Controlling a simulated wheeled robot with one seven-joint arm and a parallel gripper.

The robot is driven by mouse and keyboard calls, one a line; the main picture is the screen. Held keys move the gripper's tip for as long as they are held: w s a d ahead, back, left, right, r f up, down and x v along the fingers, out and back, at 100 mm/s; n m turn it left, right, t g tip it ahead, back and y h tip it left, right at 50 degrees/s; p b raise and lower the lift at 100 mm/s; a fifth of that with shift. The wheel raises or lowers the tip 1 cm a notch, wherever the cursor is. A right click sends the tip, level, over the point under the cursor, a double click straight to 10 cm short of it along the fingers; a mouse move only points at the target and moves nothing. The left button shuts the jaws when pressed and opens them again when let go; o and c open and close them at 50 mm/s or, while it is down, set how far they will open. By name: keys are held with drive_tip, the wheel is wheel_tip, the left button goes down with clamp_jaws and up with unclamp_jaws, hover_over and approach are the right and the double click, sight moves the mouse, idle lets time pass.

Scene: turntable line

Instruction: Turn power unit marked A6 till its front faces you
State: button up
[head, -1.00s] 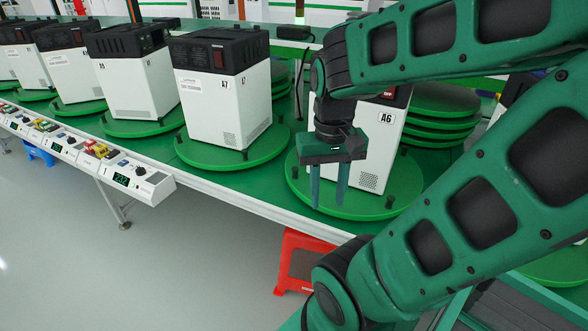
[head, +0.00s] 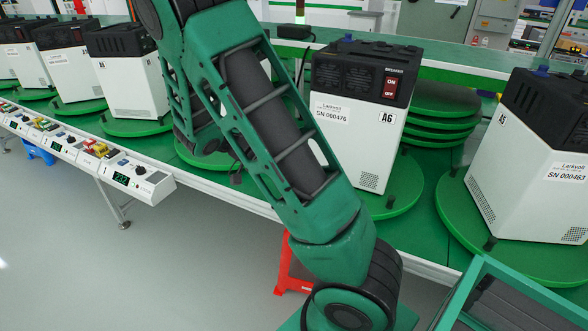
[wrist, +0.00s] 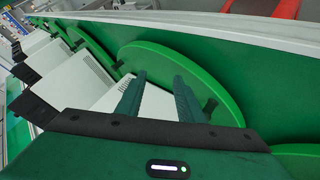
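The power unit marked A6 (head: 350,145) has a white body and black top. It stands upright on a green turntable (head: 405,195). Toward the head camera it shows a serial-number label at left, a red ON/OFF breaker switch, the A6 mark at right and a grille low down. My arm crosses in front of its lower left part and hides some of the turntable. My gripper (wrist: 160,98) is open and appears empty in the wrist view, above a green turntable (wrist: 170,60) with a short dark peg (wrist: 210,106). A white unit shows behind the fingers. In the head view my arm hides the fingers.
Unit A5 (head: 530,190) stands on its turntable at right. More units (head: 75,75) line the bench at left. Stacked green discs (head: 440,125) stand behind A6. A control strip (head: 140,180) runs along the front left. A red stool (head: 285,275) is below the bench.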

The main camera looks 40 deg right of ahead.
drive_tip(key=w+h, duration=0.1)
drive_tip(key=w+f+m+h, duration=0.1)
drive_tip(key=w+h, duration=0.1)
drive_tip(key=w+f+m+h, duration=0.1)
drive_tip(key=w, duration=0.1)
drive_tip(key=shift+w+a+f+h, duration=0.1)
drive_tip(key=shift+w+a+h, duration=0.15)
drive_tip(key=shift+a+h, duration=0.15)
drive_tip(key=w+h, duration=0.1)
drive_tip(key=w+a+m+t+h, duration=0.1)
drive_tip(key=w, duration=0.1)
drive_tip(key=w+a+f+h, duration=0.1)
drive_tip(key=h, duration=0.1)
drive_tip(key=shift+w+a+m, duration=0.15)
drive_tip(key=shift+w+m, duration=0.1)
drive_tip(key=shift+m, duration=0.15)
drive_tip(key=shift+w+a+t+h, duration=0.35)
drive_tip(key=shift+w+t+h, duration=0.05)
drive_tip(key=shift+w+h, duration=0.1)
drive_tip(key=x, duration=1)
drive_tip(key=shift+d, duration=0.35)
drive_tip(key=c, duration=0.9)
clamp_jaws()
